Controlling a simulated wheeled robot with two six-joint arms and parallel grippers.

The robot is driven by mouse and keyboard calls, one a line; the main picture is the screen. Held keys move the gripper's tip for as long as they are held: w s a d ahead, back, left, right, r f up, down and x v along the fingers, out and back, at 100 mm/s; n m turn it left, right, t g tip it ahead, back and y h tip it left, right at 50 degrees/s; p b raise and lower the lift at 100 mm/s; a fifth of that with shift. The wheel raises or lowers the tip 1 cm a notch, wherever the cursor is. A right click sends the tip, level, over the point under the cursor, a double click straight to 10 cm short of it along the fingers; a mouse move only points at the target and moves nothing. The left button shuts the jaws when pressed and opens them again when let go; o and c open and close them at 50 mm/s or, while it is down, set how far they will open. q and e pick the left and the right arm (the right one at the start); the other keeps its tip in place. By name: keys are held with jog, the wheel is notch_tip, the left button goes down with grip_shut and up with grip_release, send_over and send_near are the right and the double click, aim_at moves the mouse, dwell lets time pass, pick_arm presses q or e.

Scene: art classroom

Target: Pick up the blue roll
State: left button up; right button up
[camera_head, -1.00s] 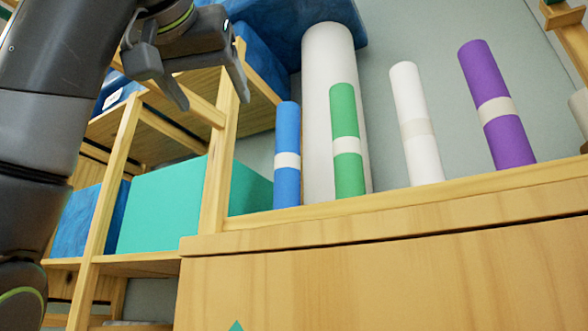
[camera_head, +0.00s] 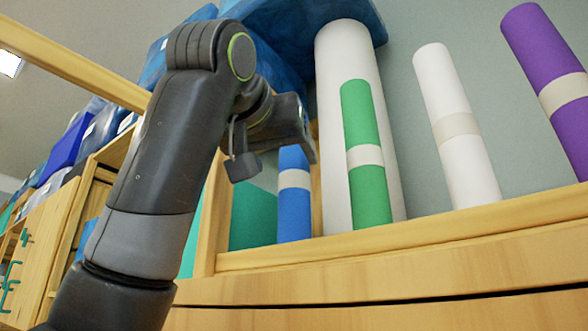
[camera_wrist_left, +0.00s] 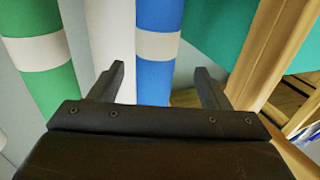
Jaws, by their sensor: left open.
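The blue roll (camera_head: 294,205) with a pale band stands upright on the wooden cabinet top, left of the green roll. Its upper end is partly hidden by my left gripper (camera_head: 275,163) in the head view. In the left wrist view the blue roll (camera_wrist_left: 157,80) shows between the two spread fingers of my left gripper (camera_wrist_left: 160,80). The jaws are open and do not hold it; I cannot tell how far the fingertips reach around it. My right gripper is not in view.
A green roll (camera_head: 368,195) stands close right of the blue roll, before a thick white roll (camera_head: 330,120). A thinner white roll (camera_head: 470,175) and a purple roll (camera_head: 540,45) stand farther right. A wooden shelf post (camera_head: 211,215) is close on the left.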

aim_at(298, 175)
pick_arm(q)
jog(key=shift+p+x, duration=0.3)
jog(key=shift+x, duration=0.95)
jog(key=shift+d, duration=0.15)
jog(key=shift+r, duration=0.15)
jog(key=p+x, duration=0.4)
jog(key=shift+w+d, duration=0.25)
jog(key=shift+w, duration=0.2)
jog(key=shift+s, duration=0.1)
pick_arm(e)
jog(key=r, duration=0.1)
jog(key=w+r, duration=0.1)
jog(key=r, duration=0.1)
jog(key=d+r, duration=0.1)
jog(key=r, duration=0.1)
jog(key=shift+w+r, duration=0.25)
pick_arm(q)
jog(key=c, duration=1.2)
